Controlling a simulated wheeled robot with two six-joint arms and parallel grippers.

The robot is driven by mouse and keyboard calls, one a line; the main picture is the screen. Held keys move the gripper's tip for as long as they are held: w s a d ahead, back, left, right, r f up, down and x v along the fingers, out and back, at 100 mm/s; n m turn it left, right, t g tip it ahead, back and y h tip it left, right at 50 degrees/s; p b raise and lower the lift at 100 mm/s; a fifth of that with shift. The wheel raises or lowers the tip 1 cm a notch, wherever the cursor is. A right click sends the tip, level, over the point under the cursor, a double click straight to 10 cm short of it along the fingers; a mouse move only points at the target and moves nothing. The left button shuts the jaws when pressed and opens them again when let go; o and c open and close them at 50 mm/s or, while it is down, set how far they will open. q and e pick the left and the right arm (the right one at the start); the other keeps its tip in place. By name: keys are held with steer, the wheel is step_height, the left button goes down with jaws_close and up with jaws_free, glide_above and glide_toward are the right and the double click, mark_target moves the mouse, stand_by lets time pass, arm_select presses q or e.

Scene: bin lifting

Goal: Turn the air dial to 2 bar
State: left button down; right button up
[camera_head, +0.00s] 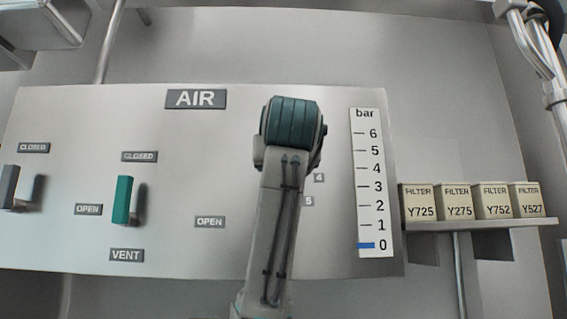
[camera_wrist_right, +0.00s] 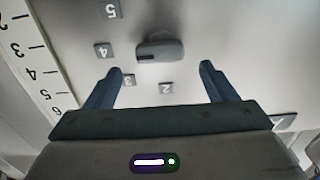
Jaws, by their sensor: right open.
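The air dial (camera_wrist_right: 160,48) is a grey elongated knob on the panel, with a dark mark at its left end in the right wrist view. That end lies on the side of the 4 tag (camera_wrist_right: 104,50); the exact setting is hard to tell. The 2 tag (camera_wrist_right: 166,87) appears upside down below the knob. My right gripper (camera_wrist_right: 161,67) is open, its fingers on either side of and short of the knob, apart from it. In the head view my right arm hides the dial and its own fingers. The bar gauge (camera_head: 369,182) shows a blue band at 0.
Left of the arm are a green lever (camera_head: 123,200) and a grey lever (camera_head: 8,187), with CLOSED and OPEN plates. The AIR plate (camera_head: 195,99) is above. Several filter boxes (camera_head: 458,201) stand on a shelf right of the panel.

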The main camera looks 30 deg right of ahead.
steer(key=p+x, duration=0.1)
steer(key=x, duration=0.3)
steer(key=shift+w+d+f, duration=0.1)
steer(key=shift+w, duration=0.1)
steer(key=shift+c, duration=0.7)
steer(key=c, duration=0.8)
arm_select(q)
steer(key=shift+w+d+r, duration=0.3)
steer(key=shift+w+r, duration=0.05)
steer(key=shift+w, duration=0.2)
steer(key=shift+w+d+r, duration=0.3)
steer(key=shift+w+r, duration=0.05)
steer(key=shift+w, duration=0.2)
arm_select(e)
steer(key=shift+c, duration=0.2)
arm_select(q)
steer(key=shift+w, duration=0.1)
